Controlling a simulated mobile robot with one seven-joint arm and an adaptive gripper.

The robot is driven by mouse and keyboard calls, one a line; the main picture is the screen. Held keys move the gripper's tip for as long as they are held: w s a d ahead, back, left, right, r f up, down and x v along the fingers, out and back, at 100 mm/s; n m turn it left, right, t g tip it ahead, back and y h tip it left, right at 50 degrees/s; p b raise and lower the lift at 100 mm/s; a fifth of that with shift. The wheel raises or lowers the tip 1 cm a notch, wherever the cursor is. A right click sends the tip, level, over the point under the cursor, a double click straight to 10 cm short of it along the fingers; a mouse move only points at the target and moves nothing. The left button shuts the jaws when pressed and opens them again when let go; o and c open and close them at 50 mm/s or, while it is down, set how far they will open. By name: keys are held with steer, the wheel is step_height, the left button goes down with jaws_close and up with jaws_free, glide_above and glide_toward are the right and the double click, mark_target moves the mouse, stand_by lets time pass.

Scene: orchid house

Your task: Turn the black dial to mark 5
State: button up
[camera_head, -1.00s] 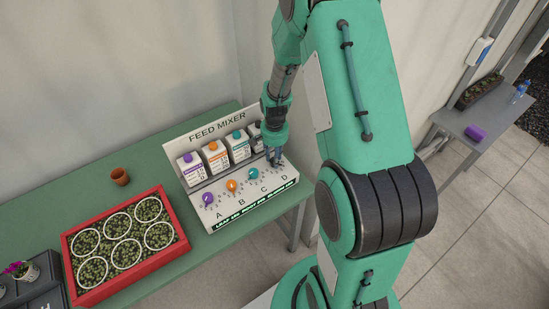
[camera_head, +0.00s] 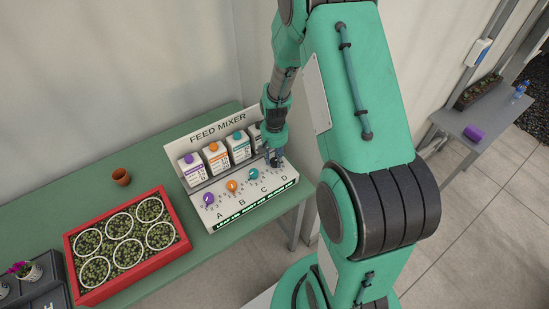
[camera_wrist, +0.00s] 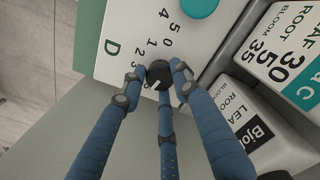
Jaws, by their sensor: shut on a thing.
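The feed mixer (camera_head: 240,211) is a white panel with dials A to D, standing on the green bench. The black dial (camera_wrist: 158,73) is beside the letter D in the wrist view, with a white pointer line aimed toward the lower left of that view. Marks 0, 1, 2 and 3 show around it; its mark 5 is not clearly visible, and the mark under the pointer cannot be read. My gripper (camera_wrist: 157,82) has its blue fingers closed around the dial. In the head view my gripper (camera_head: 275,160) hides the dial at the panel's right end.
Purple (camera_head: 208,199), orange (camera_head: 232,186) and teal (camera_head: 254,174) dials sit left of my gripper. Cartons (camera_head: 215,160) stand behind the dials.

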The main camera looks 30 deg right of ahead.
mark_target(274, 161)
steer(key=shift+n, duration=0.5)
steer(key=o, duration=1.2)
steer(key=shift+r, duration=0.1)
steer(key=shift+r, duration=5.95)
steer(key=shift+r, duration=0.1)
